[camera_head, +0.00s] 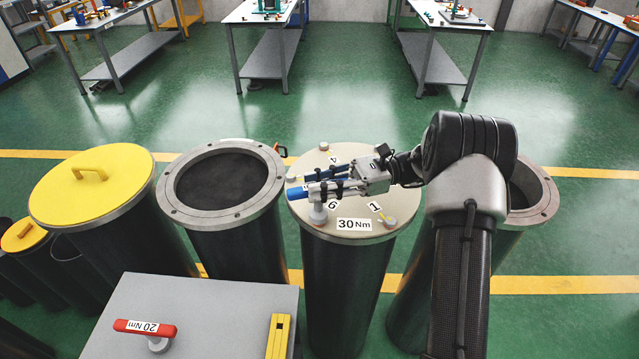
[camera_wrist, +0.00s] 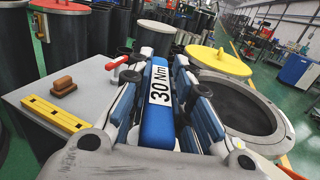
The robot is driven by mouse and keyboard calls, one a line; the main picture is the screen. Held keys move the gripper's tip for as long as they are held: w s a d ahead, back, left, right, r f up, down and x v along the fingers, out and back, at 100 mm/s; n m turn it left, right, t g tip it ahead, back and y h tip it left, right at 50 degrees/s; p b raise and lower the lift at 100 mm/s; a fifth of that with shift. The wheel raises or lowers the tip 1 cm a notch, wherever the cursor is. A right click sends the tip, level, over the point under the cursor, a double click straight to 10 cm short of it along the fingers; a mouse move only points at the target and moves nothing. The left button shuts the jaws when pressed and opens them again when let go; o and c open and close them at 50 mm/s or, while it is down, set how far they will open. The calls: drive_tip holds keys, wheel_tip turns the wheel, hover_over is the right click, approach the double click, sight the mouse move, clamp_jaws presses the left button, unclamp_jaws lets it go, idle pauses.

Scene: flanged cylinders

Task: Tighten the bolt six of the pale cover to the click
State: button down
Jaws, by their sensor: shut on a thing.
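The pale cover (camera_head: 347,238) tops a dark cylinder and carries number labels and a 30 Nm label. My gripper (camera_head: 312,183) is over its left side, shut on a blue torque wrench (camera_head: 296,193) marked 30 Nm. The wrench lies between both fingers in the wrist view (camera_wrist: 158,110). Its grey stem (camera_head: 318,214) stands beside the label 6 (camera_head: 333,206), low on the cover's left. Bolt six itself is hidden under the wrench, so I cannot tell how it is seated. Another bolt (camera_head: 390,222) shows beside the label 1.
A grey table (camera_head: 215,300) in front bears a red 20 Nm wrench (camera_head: 145,328), a yellow bar (camera_head: 278,336) and brown blocks (camera_wrist: 63,86). An open flanged cylinder (camera_head: 180,215) and a yellow-lidded one (camera_head: 60,205) stand left; another open cylinder (camera_head: 540,215) stands right.

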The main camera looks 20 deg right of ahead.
drive_tip(key=shift+f, duration=0.6)
idle(0.3)
drive_tip(key=m+t, duration=0.2)
drive_tip(key=t, duration=0.2)
drive_tip(key=shift+s+m, duration=0.15)
drive_tip(key=shift+m, duration=0.25)
drive_tip(key=m+t+h, duration=0.1)
drive_tip(key=t, duration=0.1)
drive_tip(key=m+t+h, duration=0.1)
drive_tip(key=m+t, duration=0.1)
drive_tip(key=t, duration=0.1)
drive_tip(key=shift+f+m+t+h, duration=0.15)
drive_tip(key=shift+m+t+h, duration=0.15)
drive_tip(key=m+t+h, duration=0.2)
drive_tip(key=t+h, duration=0.1)
drive_tip(key=m+t+h, duration=0.2)
drive_tip(key=m+t, duration=0.1)
drive_tip(key=shift+s+a+f+h, duration=0.1)
drive_tip(key=shift+a+h, duration=0.1)
drive_tip(key=shift+h, duration=0.2)
drive_tip(key=shift+d+m+t+h, duration=0.1)
drive_tip(key=shift+m+t+h, duration=0.2)
drive_tip(key=shift+m+h, duration=0.3)
drive_tip(key=shift+r+p, duration=0.75)
drive_tip(key=shift+r, duration=0.65)
